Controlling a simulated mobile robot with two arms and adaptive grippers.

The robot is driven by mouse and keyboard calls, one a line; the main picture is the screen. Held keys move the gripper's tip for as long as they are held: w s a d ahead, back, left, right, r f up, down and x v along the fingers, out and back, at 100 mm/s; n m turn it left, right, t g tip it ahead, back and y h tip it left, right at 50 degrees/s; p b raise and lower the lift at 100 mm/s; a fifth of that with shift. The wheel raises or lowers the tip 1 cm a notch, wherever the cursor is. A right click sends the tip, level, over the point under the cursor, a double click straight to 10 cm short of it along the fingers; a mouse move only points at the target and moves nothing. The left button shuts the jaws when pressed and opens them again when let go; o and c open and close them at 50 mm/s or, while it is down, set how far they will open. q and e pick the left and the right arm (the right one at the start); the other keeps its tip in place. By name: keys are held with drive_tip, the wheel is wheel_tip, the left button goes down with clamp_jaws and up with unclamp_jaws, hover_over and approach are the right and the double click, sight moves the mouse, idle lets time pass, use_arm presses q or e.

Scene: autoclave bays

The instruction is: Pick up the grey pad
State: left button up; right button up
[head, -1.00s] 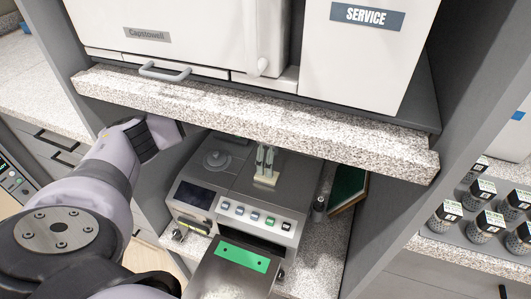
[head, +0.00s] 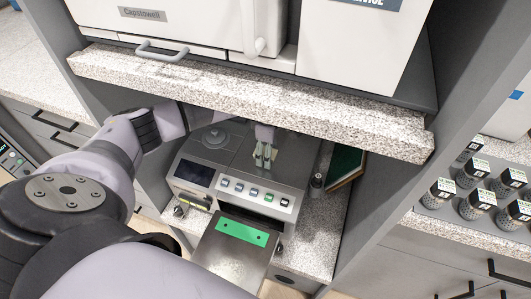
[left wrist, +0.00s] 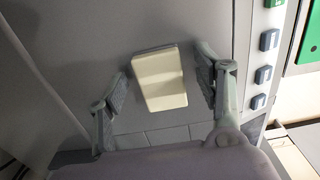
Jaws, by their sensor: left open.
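No clearly grey pad shows; the pad-like thing at my gripper is a small pale cream block (head: 261,166) on the top of the grey bench machine (head: 232,200). In the left wrist view the block (left wrist: 160,79) lies between the two fingers, with a gap on each side. My left gripper (head: 265,153) is open and reaches in under the stone shelf, its fingers pointing down at the block. In the left wrist view the gripper (left wrist: 167,88) has its fingers on either side of the block, apparently not touching it. My right gripper is not in view.
The speckled stone shelf (head: 250,105) overhangs the machine, close above my left arm. A plate with a green strip (head: 242,233) juts from the machine's front. A small grey bottle (head: 316,185) and a dark green panel (head: 345,164) stand to its right.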

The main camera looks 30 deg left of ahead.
use_arm(q)
drive_tip(key=c, duration=0.9)
drive_tip(key=shift+o, duration=0.2)
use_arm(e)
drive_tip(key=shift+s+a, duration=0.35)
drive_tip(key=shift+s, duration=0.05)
use_arm(q)
drive_tip(key=shift+r, duration=0.1)
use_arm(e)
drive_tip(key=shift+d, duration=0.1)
use_arm(q)
drive_tip(key=shift+w+r, duration=0.1)
drive_tip(key=shift+r, duration=0.45)
wheel_tip(320, 180, up, 2)
drive_tip(key=shift+r+b, duration=0.1)
drive_tip(key=shift+b, duration=0.4)
drive_tip(key=s+d+b, duration=0.1)
drive_tip(key=s, duration=0.4)
drive_tip(key=s+d+b, duration=0.1)
drive_tip(key=s, duration=0.5)
drive_tip(key=s+d+b, duration=0.1)
drive_tip(key=s, duration=0.4)
drive_tip(key=shift+s+d, duration=0.2)
drive_tip(key=shift+d, duration=0.2)
drive_tip(key=shift+s+d, duration=0.2)
drive_tip(key=shift+s, duration=0.45)
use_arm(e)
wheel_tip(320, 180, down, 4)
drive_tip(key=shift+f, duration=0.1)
